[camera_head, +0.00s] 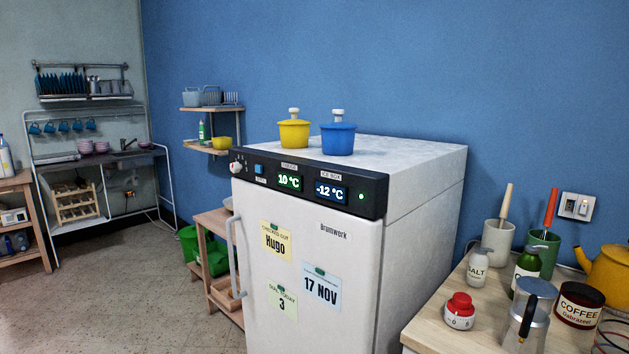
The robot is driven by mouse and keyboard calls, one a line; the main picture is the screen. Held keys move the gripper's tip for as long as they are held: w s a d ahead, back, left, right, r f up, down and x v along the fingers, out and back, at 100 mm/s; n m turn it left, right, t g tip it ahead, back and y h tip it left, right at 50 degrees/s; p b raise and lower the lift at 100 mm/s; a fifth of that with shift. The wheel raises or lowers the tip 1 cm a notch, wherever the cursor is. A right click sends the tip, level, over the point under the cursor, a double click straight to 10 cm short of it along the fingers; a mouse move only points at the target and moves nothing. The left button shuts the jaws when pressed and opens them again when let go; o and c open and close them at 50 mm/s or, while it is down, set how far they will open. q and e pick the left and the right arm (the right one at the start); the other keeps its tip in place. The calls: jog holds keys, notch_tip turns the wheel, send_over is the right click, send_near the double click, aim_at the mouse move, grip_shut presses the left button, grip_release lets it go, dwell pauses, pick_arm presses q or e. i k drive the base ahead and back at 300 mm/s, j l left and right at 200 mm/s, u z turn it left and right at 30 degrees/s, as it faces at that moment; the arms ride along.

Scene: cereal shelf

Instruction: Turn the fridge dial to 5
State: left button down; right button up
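A green note (282,301) on the door appears to read "dial today 3". Neither of my grippers is in view.
A yellow pot (294,134) and a blue pot (338,140) stand on the fridge top. A door handle (236,255) sticks out at left. A table (431,339) at right holds a red-topped timer (460,311), jars and a moka pot. Floor (120,285) is clear at left.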

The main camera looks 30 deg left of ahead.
aim_at(235, 167)
jog(key=u, duration=1.25)
